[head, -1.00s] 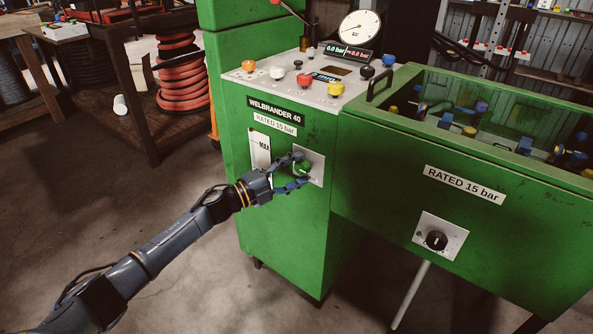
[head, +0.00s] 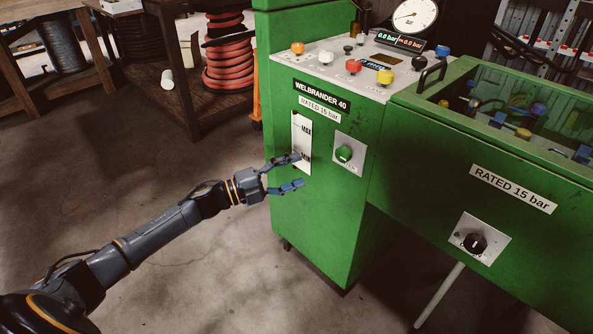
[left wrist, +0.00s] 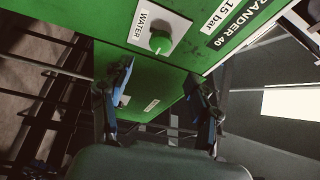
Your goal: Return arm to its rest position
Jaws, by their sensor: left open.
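My left gripper (head: 296,173) is open and empty in front of the green crimper cabinet (head: 318,215). Its fingers are spread, left of and a little below the green knob (head: 344,153), and apart from it in the head view. The knob sits on a pale plate on the cabinet's front. In the left wrist view the green knob (left wrist: 160,42) shows beyond the open fingers (left wrist: 158,100), on a plate marked WATER. My left arm reaches in from the lower left of the head view. My right gripper is not in view.
The cabinet top carries several coloured buttons and a round gauge (head: 415,16). A green tank (head: 500,145) with a black knob (head: 475,243) joins on the right. A wooden bench (head: 190,110) and red hose coils (head: 229,60) stand behind. The floor at lower left is clear.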

